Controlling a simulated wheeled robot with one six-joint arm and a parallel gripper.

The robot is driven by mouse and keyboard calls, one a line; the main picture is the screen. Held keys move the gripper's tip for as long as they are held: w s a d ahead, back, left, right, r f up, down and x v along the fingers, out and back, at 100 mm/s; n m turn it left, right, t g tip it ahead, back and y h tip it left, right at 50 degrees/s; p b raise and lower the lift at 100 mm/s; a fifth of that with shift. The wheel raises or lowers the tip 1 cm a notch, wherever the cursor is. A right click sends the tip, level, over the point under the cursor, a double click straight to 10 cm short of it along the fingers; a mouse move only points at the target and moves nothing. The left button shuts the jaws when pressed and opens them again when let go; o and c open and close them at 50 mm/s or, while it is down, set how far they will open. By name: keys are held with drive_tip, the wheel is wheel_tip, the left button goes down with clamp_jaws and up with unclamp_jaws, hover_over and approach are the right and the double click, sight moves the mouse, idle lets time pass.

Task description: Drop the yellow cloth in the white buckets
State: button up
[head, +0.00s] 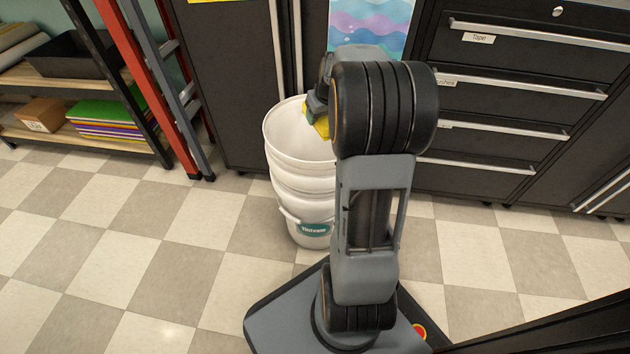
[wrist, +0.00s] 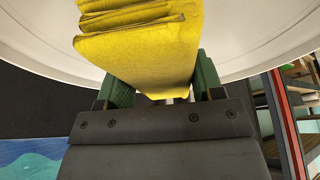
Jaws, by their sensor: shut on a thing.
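The yellow cloth (wrist: 150,50) is a folded stack between the two green fingers of my gripper (wrist: 162,85) in the wrist view. My gripper is shut on it. In the head view a small part of the yellow cloth (head: 321,126) shows at the mouth of the white buckets (head: 300,185), beside the inner wall. My arm hides the rest of the cloth and the right side of the buckets. The white buckets are a nested stack standing upright on the floor. Their white rim and inside (wrist: 250,45) fill the top of the wrist view behind the cloth.
Black drawer cabinets (head: 490,140) stand behind and right of the buckets. A red and grey ladder (head: 150,85) leans at the left, beside a shelf (head: 85,140) with a box and colored sheets. The checkered floor (head: 120,260) at the left is clear.

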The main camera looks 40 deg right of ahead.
drive_tip(key=o, duration=1.1)
drive_tip(key=shift+c, duration=0.2)
drive_tip(key=p+v, duration=0.6)
drive_tip(key=v, duration=0.7)
drive_tip(key=shift+s+r, duration=0.15)
drive_tip(key=shift+r, duration=0.25)
drive_tip(key=shift+a, duration=0.1)
drive_tip(key=s+a+r+p, duration=0.4)
drive_tip(key=a+r+p, duration=0.3)
drive_tip(key=r+p, duration=0.2)
drive_tip(key=s+a+r+n+p, duration=0.1)
drive_tip(key=s+a+r+p, duration=0.3)
drive_tip(key=a+r+p, duration=0.4)
drive_tip(key=s+a+r+n+p, duration=0.1)
drive_tip(key=s+a+r+p, duration=0.3)
drive_tip(key=a+r+p, duration=0.3)
wheel_tip(320, 180, up, 5)
drive_tip(key=p, duration=1)
drive_tip(key=shift+s+a+r+g+y, duration=0.2)
drive_tip(key=shift+s+a+g+y, duration=0.1)
drive_tip(key=shift+s+g, duration=0.1)
